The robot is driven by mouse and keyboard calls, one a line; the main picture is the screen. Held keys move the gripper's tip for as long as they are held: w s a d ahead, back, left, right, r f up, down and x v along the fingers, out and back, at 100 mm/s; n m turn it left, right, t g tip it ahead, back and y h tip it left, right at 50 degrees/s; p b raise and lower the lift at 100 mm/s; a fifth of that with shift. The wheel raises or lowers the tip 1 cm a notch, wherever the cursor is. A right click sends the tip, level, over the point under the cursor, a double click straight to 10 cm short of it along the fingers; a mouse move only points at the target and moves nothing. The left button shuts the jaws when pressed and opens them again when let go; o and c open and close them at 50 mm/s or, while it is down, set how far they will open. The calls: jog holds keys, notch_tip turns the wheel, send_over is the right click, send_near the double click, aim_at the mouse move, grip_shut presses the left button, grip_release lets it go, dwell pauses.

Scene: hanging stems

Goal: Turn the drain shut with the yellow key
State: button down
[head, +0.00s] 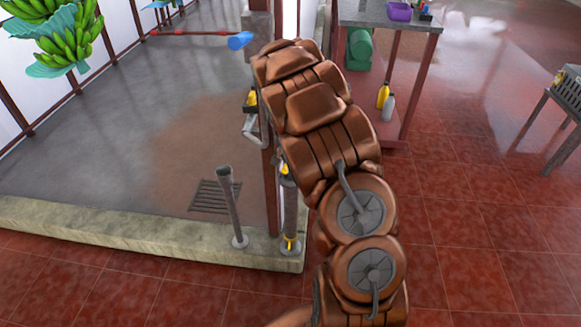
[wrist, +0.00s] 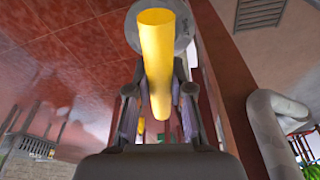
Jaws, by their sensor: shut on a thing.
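In the wrist view the yellow key (wrist: 158,62) is a smooth rod between the fingers of my gripper (wrist: 158,88), which is shut on it. A round grey plate (wrist: 184,38) shows behind the key's wide end. In the head view my arm hides most of the gripper. Yellow shows at the foot of a grey upright (head: 290,210) beside the red post. I cannot tell from these views whether the key is engaged in anything. The drain grate (head: 215,195) lies in the grey floor, and it also shows in the wrist view (wrist: 260,12).
The red post (wrist: 226,75) and a bent grey pipe (wrist: 272,130) are close beside my gripper. A bench (head: 395,20) with bottles below stands behind. The tiled floor at right is mostly clear.

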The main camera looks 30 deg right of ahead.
jog(key=shift+n+t+y+b, duration=0.3)
jog(key=shift+n+t+b, duration=0.1)
jog(key=shift+n, duration=2)
